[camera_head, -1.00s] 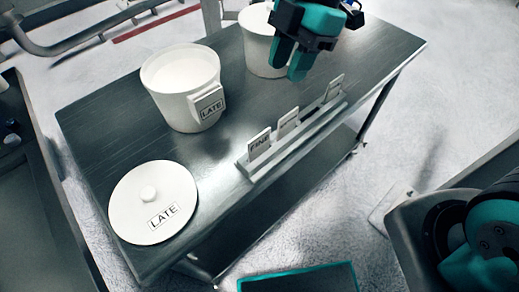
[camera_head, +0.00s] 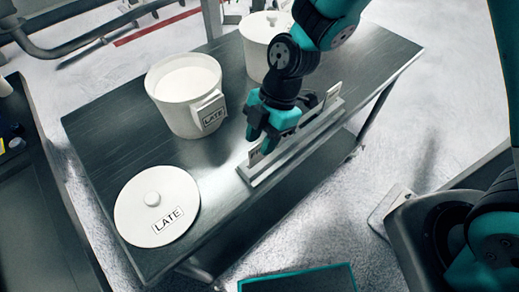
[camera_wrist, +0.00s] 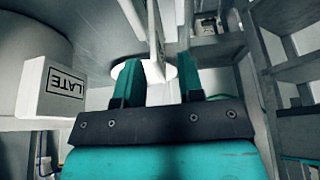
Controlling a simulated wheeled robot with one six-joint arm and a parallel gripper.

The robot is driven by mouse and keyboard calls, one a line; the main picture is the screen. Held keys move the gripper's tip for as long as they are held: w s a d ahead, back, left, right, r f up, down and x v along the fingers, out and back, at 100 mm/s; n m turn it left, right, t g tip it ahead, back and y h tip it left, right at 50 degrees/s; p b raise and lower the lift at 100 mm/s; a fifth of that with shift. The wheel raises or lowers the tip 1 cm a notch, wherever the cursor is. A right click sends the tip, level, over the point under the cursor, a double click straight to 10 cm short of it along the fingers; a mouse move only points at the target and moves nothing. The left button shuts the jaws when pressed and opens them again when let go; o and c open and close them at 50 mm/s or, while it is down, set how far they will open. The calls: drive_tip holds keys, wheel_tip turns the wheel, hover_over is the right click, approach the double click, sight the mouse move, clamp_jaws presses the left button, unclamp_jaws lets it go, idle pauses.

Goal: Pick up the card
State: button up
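A white card rack (camera_head: 290,150) stands along the near right edge of the table. One white card (camera_head: 256,158) stands at its left end, mostly hidden by my gripper. Another card (camera_head: 333,93) stands towards the right end; the one between is mostly hidden behind my arm. My gripper (camera_head: 260,135) is directly over the left end card and points down. In the wrist view my gripper's fingers (camera_wrist: 160,88) are apart, with a thin white edge, card or rack, between them. I cannot tell whether either finger touches the card.
A white pot (camera_head: 185,95) with a LATE label block (camera_head: 211,113) stands left of my gripper. A round white lid marked LATE (camera_head: 155,205) lies at the table's near left. Another white pot (camera_head: 258,50) stands behind my arm. Bare metal table (camera_head: 110,125) shows at left.

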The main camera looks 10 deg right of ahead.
drive_tip(key=x, duration=0.3)
drive_tip(key=shift+s+a+f+p, duration=0.1)
drive_tip(key=shift+p, duration=0.2)
drive_tip(key=shift+c, duration=0.2)
clamp_jaws()
